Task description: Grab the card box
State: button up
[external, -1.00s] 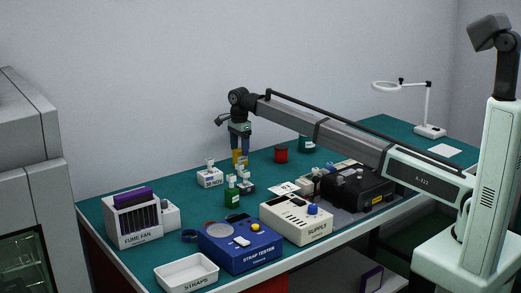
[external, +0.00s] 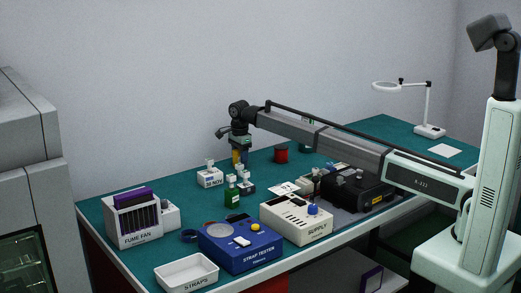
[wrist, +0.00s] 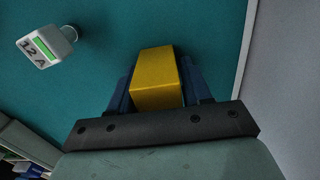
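A plain yellow box (external: 236,157), which I take as the card box, stands upright at the back of the green bench. My gripper (external: 238,151) points down over it from above. In the wrist view the yellow box (wrist: 157,78) lies between the two dark blue fingers of my gripper (wrist: 160,85). The fingers flank its sides closely. I cannot tell whether they press on it or leave a small gap. Its lower part is hidden in the wrist view.
A red pot (external: 281,155) stands to the right. In the wrist view a white piece marked 12 A (wrist: 45,47) is at upper left. The bench behind is bare.

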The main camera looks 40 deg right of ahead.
jog(key=c, duration=0.7)
jog(key=shift+o, duration=0.2)
